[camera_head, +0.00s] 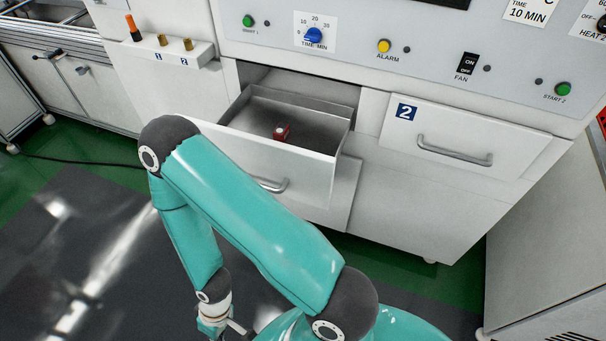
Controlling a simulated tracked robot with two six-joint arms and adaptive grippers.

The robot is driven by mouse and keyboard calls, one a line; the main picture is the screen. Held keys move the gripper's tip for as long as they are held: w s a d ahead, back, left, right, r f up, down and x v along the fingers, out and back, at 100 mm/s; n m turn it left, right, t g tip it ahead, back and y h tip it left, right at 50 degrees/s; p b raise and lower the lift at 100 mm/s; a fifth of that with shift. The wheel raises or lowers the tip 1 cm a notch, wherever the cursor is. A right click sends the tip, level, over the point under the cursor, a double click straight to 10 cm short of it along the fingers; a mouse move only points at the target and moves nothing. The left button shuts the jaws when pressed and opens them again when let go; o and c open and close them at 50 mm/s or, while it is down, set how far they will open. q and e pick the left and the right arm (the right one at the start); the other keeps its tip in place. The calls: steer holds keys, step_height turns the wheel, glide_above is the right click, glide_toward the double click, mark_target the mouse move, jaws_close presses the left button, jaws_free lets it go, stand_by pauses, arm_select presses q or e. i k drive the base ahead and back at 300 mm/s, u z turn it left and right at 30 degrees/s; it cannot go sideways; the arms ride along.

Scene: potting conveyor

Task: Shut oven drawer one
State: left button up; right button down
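Oven drawer one (322,172), left of the drawer labelled 2, is pulled out of the white oven cabinet. Its open top shows a grey metal inside with a small red object (282,132) on its floor. Its front has a bar handle (271,185), partly hidden behind my teal arm. No number label shows on this front.
Drawer two (467,139) is shut, with a bar handle. The control panel (430,55) above has knobs, buttons and a FAN switch. A small shelf (173,52) with a screwdriver sits at upper left. A grey cabinet (545,215) stands at right. Dark floor lies open at left.

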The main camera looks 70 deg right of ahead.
mark_target(301, 168)
steer(key=z, duration=0.1)
steer(key=k, duration=1.7)
steer(key=z, duration=0.55)
steer(key=i, duration=1)
steer(key=z, duration=0.05)
